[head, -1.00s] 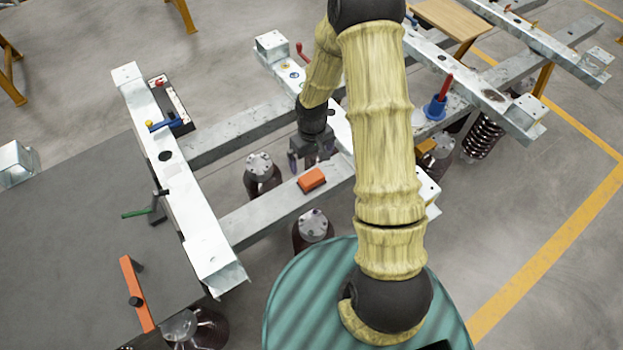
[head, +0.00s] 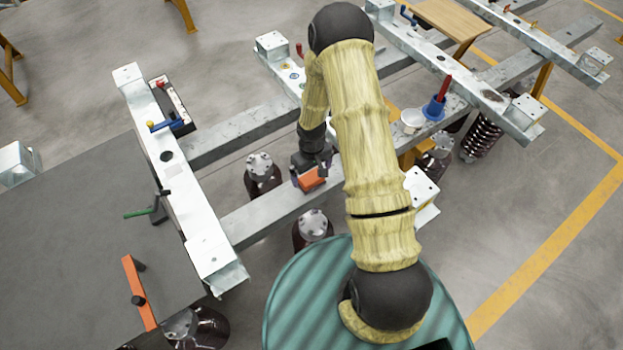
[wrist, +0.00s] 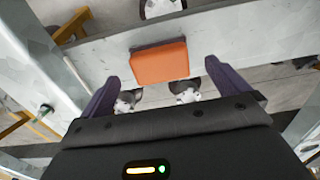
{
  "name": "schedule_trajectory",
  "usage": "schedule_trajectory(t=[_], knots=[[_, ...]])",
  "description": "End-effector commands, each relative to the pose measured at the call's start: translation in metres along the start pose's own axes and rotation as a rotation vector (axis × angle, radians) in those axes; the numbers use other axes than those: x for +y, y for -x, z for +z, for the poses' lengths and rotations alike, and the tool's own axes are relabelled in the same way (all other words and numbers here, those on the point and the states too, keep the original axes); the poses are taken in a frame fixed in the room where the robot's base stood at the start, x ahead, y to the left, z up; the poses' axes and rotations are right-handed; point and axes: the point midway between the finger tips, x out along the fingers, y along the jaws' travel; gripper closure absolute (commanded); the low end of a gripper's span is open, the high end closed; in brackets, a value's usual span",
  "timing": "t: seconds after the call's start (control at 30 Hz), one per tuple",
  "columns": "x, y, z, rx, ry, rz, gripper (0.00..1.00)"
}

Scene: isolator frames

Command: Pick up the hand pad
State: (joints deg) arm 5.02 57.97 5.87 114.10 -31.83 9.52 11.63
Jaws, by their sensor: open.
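The hand pad is most likely the small orange block (head: 311,180) lying on the grey steel crossbeam (head: 268,216). My gripper (head: 312,172) is over the block in the head view and hides part of it. In the wrist view the orange block (wrist: 159,62) lies flat on the beam, just beyond the fingertips and between their lines. My gripper (wrist: 161,72) is open and empty, with one finger to each side. I cannot tell its exact height above the block.
Dark insulators (head: 262,172) stand beside the crossbeam. A white cup (head: 412,121) and a blue holder with a red handle (head: 436,105) stand on the right frame. A long orange tool (head: 138,292) lies on the dark table (head: 70,240) at left.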

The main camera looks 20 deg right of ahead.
Motion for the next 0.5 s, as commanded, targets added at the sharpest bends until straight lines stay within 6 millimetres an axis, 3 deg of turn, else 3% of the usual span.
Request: schedule_trajectory(t=[0.23, 0.5], knots=[[0.0, -0.029, -0.001, -0.001, 0.001, 0.0, 0.0], [0.0, -0.036, -0.002, 0.001, 0.001, 0.0, 0.0]])
